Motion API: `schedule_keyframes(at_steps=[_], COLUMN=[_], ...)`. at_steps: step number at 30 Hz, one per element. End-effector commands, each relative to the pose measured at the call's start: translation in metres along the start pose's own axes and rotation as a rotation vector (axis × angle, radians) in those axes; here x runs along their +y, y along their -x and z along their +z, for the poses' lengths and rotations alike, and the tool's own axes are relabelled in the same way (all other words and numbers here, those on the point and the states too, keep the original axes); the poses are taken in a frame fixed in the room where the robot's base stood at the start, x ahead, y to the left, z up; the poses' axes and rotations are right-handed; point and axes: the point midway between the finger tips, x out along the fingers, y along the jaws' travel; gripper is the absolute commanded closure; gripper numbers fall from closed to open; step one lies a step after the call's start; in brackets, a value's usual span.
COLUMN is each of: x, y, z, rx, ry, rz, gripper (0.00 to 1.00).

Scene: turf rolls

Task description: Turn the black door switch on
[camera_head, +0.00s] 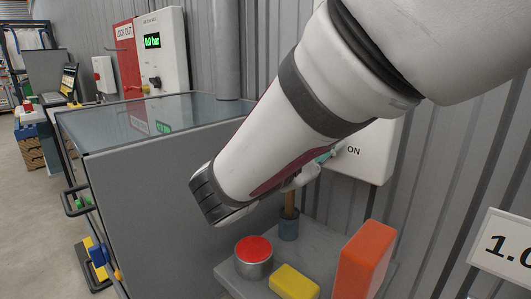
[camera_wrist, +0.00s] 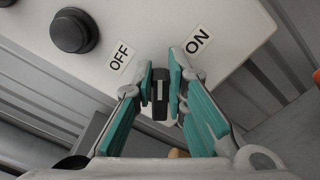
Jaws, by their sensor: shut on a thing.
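The black door switch (camera_wrist: 160,104) is a small black handle with a pale stripe on a white box (camera_wrist: 235,30). It stands between an OFF label (camera_wrist: 120,55) and an ON label (camera_wrist: 198,40) in the wrist view. The teal fingers of my gripper (camera_wrist: 161,84) are shut on the switch from both sides. In the head view my arm covers most of the box (camera_head: 372,160), leaving the word ON visible. Only a bit of my gripper (camera_head: 325,157) shows there, and the switch is hidden.
A black round knob (camera_wrist: 74,30) sits on the box beside OFF. Below the box, a shelf (camera_head: 318,240) holds a red-topped metal cylinder (camera_head: 253,258), a yellow block (camera_head: 294,281), an orange block (camera_head: 365,262) and a dark cup (camera_head: 289,229). A grey cabinet (camera_head: 150,195) stands left.

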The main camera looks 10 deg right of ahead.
Motion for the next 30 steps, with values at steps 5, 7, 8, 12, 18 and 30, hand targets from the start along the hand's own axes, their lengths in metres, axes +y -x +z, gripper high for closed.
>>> schedule_keyframes(at_steps=[5,7,8,12,18,30], x=[-0.009,-0.010,-0.011,-0.014,-0.016,-0.017], y=[-0.001,0.000,-0.001,0.000,0.000,0.000], z=[-0.004,-0.004,-0.004,-0.005,-0.006,-0.006], rx=[-0.001,0.000,-0.001,0.000,-0.001,0.000], ry=[-0.170,-0.234,-0.262,-0.375,-0.507,-0.640], rz=[-0.001,0.000,0.000,0.000,-0.002,-0.003], gripper=[1.00,1.00,1.00,1.00,1.00,1.00])
